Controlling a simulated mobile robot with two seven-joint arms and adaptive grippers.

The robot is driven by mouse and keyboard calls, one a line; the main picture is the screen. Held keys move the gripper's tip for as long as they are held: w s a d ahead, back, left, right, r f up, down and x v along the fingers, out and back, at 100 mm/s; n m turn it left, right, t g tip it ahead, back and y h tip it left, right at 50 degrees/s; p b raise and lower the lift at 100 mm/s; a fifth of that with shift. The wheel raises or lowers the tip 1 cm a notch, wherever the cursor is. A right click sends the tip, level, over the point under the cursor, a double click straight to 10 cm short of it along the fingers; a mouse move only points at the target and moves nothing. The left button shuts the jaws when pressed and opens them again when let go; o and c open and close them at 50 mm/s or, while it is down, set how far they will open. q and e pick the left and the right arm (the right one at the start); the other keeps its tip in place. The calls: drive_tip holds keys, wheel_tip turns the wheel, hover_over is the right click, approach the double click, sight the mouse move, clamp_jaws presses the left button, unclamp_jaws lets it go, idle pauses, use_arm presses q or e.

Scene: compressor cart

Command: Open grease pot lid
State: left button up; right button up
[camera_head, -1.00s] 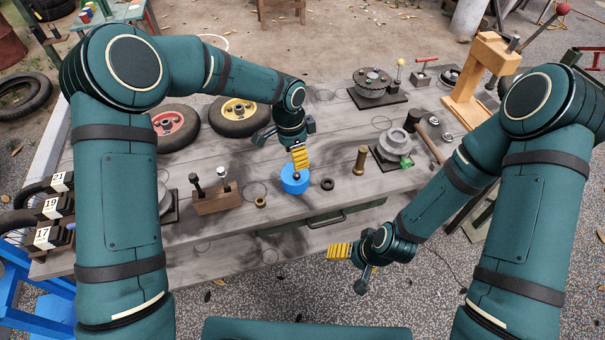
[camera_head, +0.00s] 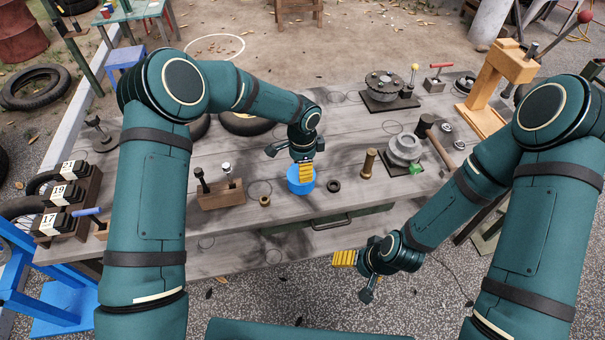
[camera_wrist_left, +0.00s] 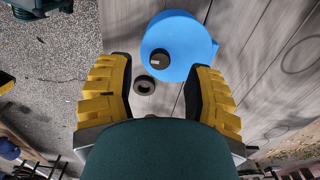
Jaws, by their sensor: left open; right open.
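The blue grease pot (camera_head: 301,185) stands on the grey workbench (camera_head: 235,222) near its front edge. My left gripper (camera_head: 306,170) is directly above it, pointing down, and hides the lid's top in the head view. In the left wrist view the round blue lid (camera_wrist_left: 195,38) has a dark knob (camera_wrist_left: 160,58). The open fingers of my left gripper (camera_wrist_left: 162,68) lie either side of the knob's line; contact cannot be told. My right gripper (camera_head: 345,259) is in front of the bench, away from the pot, and looks empty.
A dark ring (camera_head: 333,186) lies right of the pot, with a brass cylinder (camera_head: 369,162) beyond. A small brass nut (camera_head: 264,201) and a wooden tool block (camera_head: 221,194) stand left. A grey flanged part (camera_head: 404,149) is farther right.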

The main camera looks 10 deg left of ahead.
use_arm(q)
drive_tip(key=shift+f, duration=1.35)
drive_tip(key=shift+o, duration=0.3)
clamp_jaws()
drive_tip(key=shift+r, duration=0.1)
